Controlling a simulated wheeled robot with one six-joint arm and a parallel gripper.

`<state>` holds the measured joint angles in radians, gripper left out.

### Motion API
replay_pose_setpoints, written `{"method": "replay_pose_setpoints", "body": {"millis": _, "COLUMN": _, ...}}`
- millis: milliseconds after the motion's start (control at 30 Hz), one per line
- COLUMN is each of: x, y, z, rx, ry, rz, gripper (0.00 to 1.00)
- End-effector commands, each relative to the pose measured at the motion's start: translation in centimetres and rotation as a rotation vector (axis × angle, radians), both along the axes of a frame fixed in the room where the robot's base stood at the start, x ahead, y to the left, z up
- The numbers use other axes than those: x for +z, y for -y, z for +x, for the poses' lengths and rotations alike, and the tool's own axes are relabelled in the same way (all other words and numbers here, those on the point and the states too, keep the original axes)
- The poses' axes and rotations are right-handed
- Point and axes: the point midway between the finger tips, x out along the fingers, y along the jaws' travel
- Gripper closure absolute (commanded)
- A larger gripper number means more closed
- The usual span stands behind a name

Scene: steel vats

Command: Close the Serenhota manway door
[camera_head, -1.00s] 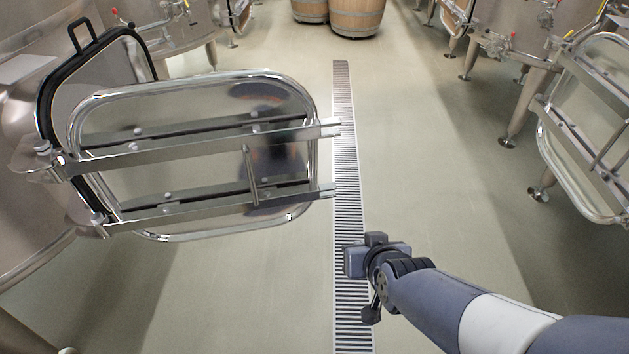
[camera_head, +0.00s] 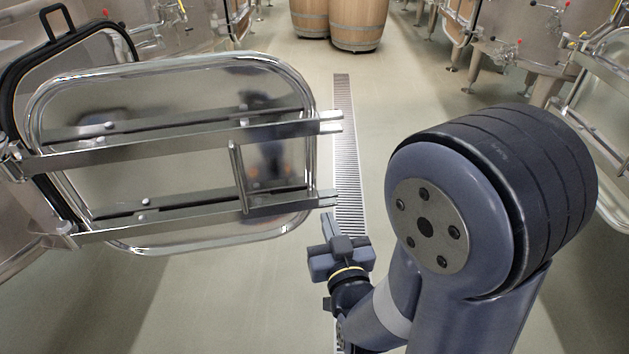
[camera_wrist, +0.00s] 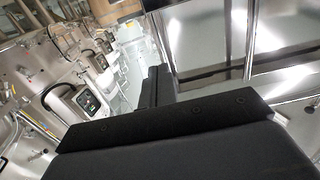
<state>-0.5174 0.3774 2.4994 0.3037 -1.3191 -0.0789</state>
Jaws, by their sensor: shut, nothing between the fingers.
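A manway door (camera_head: 190,90) stands swung wide open on the left in the head view, out over the aisle. It is a rounded steel panel with two horizontal bars and an upright handle rod (camera_head: 238,176). Its hinge side is at the left, beside the black-edged vat opening (camera_head: 130,40). No vat name is readable. My gripper (camera_head: 329,226) is shut and empty, just below and right of the door's free lower corner. I cannot tell if it touches. The door's shiny face and bars also show at upper right in the wrist view (camera_wrist: 240,60), past my dark fingers (camera_wrist: 156,86).
A floor drain grate (camera_head: 344,130) runs down the aisle, with clear floor on both sides. Two wooden barrels (camera_head: 358,22) stand at the far end. Vats (camera_head: 530,30) line the right, and another open door (camera_head: 605,90) is partly hidden by my arm.

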Motion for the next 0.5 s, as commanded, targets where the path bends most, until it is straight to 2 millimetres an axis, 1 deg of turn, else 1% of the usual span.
{"method": "replay_pose_setpoints", "body": {"millis": 500, "x": 0.1, "y": -2.1, "z": 9.7, "rx": -0.002, "ry": -0.001, "rz": 0.001, "gripper": 1.00}}
